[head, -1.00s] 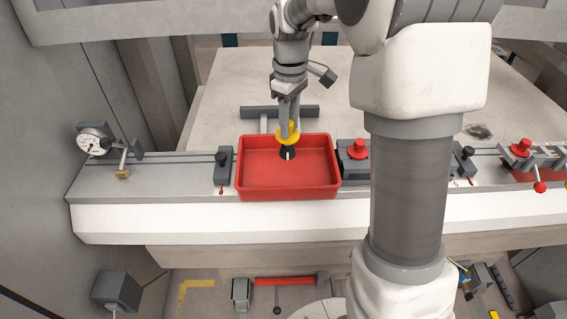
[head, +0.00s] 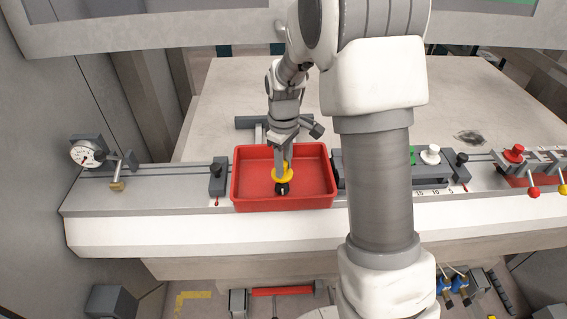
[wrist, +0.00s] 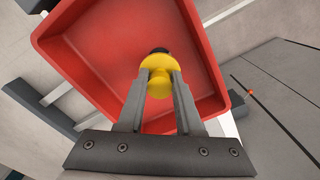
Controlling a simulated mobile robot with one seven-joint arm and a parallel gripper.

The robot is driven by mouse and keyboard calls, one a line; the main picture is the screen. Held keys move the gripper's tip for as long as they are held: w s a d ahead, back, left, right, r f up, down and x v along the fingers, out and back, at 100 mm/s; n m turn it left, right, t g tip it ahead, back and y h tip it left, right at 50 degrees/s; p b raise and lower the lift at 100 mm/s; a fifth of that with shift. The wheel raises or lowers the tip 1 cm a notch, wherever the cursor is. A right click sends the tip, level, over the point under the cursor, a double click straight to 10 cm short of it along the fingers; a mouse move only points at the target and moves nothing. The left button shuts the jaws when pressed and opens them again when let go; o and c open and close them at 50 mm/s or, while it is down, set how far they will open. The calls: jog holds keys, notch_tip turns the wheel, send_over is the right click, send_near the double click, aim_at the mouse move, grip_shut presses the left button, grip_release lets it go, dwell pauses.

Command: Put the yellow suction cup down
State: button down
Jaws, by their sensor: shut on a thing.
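The yellow suction cup (head: 288,178) is in my gripper (head: 281,174), over the red tray (head: 245,204) in the head view. Its dark lower end points down into the tray. In the wrist view both fingers of my gripper (wrist: 159,90) are shut on the yellow suction cup (wrist: 158,61), with the red tray (wrist: 60,40) behind it. The tray is otherwise empty where I can see. Whether the cup's dark end touches the tray floor, I cannot tell.
The tray stands on a pale machine ledge (head: 160,230). A grey clamp block (head: 217,180) is just left of it, and a dial gauge (head: 86,153) is further left. Grey blocks with a white knob (head: 430,155) are to the right. A pale table (head: 390,95) lies behind.

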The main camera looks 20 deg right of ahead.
jog(key=c, duration=0.6)
grip_release()
notch_tip(320, 180, up, 12)
jog(key=s+r+m+t, duration=0.2)
jog(key=s+r+m, duration=0.2)
jog(key=s+r, duration=0.55)
jog(key=shift+s+a+f+m+t, duration=0.15)
jog(key=shift+s+f+m+t, duration=0.4)
jog(key=shift+s, duration=1.85)
jog(key=shift+s+a+f+m+t, duration=0.15)
jog(key=shift+s+m+t, duration=0.7)
jog(key=shift+s, duration=1.55)
jog(key=shift+s+a+f+m+t, duration=0.1)
jog(key=shift+s+f+m+t, duration=0.6)
jog(key=shift+s, duration=1.7)
jog(key=shift+r+g, duration=0.25)
jog(key=shift+g, duration=0.05)
